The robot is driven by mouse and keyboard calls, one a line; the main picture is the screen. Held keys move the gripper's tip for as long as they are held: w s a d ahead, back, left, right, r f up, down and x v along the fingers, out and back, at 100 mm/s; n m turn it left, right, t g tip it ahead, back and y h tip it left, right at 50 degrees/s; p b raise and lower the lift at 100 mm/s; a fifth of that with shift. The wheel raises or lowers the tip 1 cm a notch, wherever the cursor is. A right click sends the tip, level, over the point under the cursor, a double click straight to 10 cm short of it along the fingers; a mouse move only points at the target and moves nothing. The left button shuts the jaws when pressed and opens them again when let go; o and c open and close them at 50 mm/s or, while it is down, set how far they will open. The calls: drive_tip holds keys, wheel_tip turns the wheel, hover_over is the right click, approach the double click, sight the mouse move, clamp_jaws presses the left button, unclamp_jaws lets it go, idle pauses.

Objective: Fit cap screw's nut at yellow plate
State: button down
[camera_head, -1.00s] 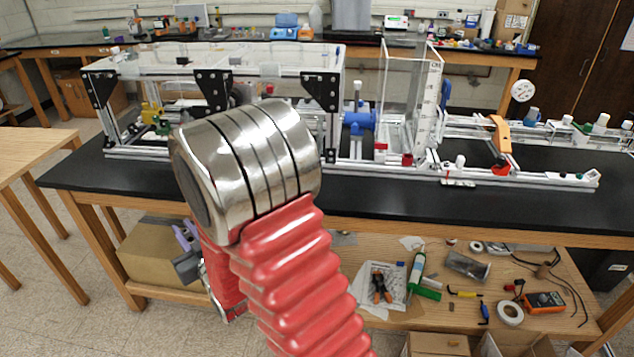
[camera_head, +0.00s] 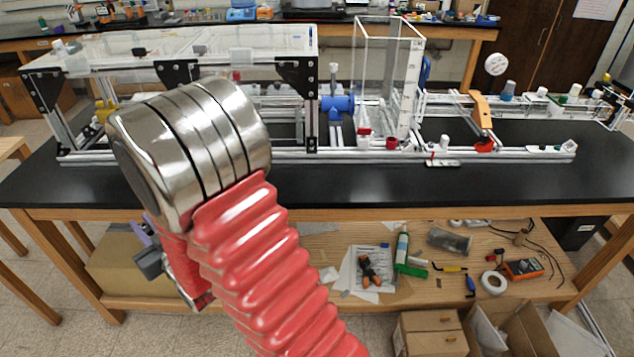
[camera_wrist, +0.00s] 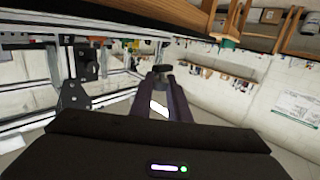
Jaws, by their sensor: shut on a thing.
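My gripper (camera_wrist: 160,98) points away from the wrist camera, with its two dark purplish fingers shut on a small dark piece (camera_wrist: 162,70) at their tips. It may be the nut, but it is too small and dark to be sure. In the head view my gripper (camera_head: 150,252) hangs low at the left, partly behind my red arm, in front of the bench. A yellow part (camera_head: 104,112) shows inside the left end of the extrusion frame (camera_head: 42,95). I cannot tell if it is the yellow plate. I cannot make out the cap screw.
The extrusion frame stands on a black bench top (camera_head: 400,185), whose front strip is clear. An orange bracket (camera_head: 481,110) stands on the rails at right. The lower wooden shelf holds a cardboard box (camera_head: 125,272), tools and tape (camera_head: 493,283).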

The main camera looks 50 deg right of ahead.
drive_tip(key=d+r+m+h, duration=0.2)
drive_tip(key=d, duration=1.1)
wheel_tip(320, 180, up, 4)
drive_tip(key=m+g+h, duration=0.2)
drive_tip(key=m+h, duration=0.1)
drive_tip(key=h, duration=0.3)
hover_over(318, 181)
drive_tip(key=shift+d+f, duration=0.1)
drive_tip(key=shift+f, duration=0.1)
drive_tip(key=shift+f, duration=2.95)
drive_tip(key=shift+f, duration=2.1)
